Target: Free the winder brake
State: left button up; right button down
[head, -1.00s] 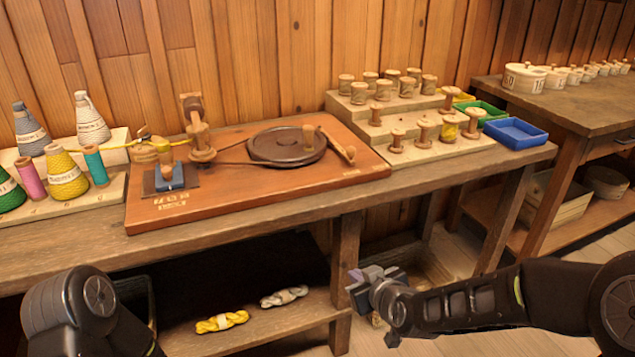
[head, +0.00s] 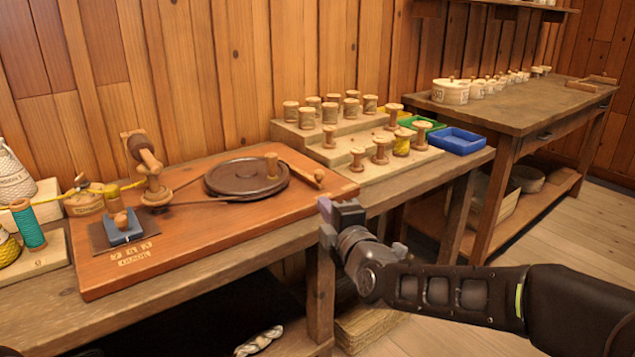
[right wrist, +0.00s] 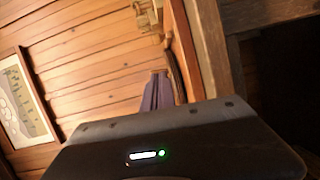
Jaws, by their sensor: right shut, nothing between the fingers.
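The winder is a reddish-brown wooden board (head: 205,240) on the bench. It carries a dark round wheel (head: 230,178) with an upright wooden knob (head: 271,165), and a cord runs left to a tilted wooden spindle (head: 152,172). A short wooden lever (head: 306,174) lies against the wheel's right side; I cannot tell for certain whether it is the brake. A blue block (head: 123,232) with a wooden knob sits at the board's left. My right gripper (head: 326,222) is shut and empty, in front of the board's right end and apart from the lever. My left gripper is out of view.
A stepped wooden stand (head: 345,155) with several spools stands right of the board. Green (head: 421,126) and blue trays (head: 458,141) are beside it. Yarn cones (head: 12,178) and a teal spool (head: 28,225) are at the far left. A second table (head: 520,112) stands right.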

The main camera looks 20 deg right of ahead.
jog(key=shift+w, duration=0.15)
jog(key=w, duration=0.3)
jog(key=w+b, duration=0.1)
jog(key=w, duration=0.2)
jog(key=w+b, duration=0.1)
jog(key=w, duration=0.2)
jog(key=shift+w+a+f, duration=0.1)
jog(key=shift+a+f, duration=0.2)
jog(key=shift+f, duration=0.1)
jog(key=w+d, duration=0.1)
jog(key=w+d+b, duration=0.1)
jog(key=w, duration=0.1)
jog(key=shift+w+d, duration=0.25)
jog(key=shift+d, duration=0.1)
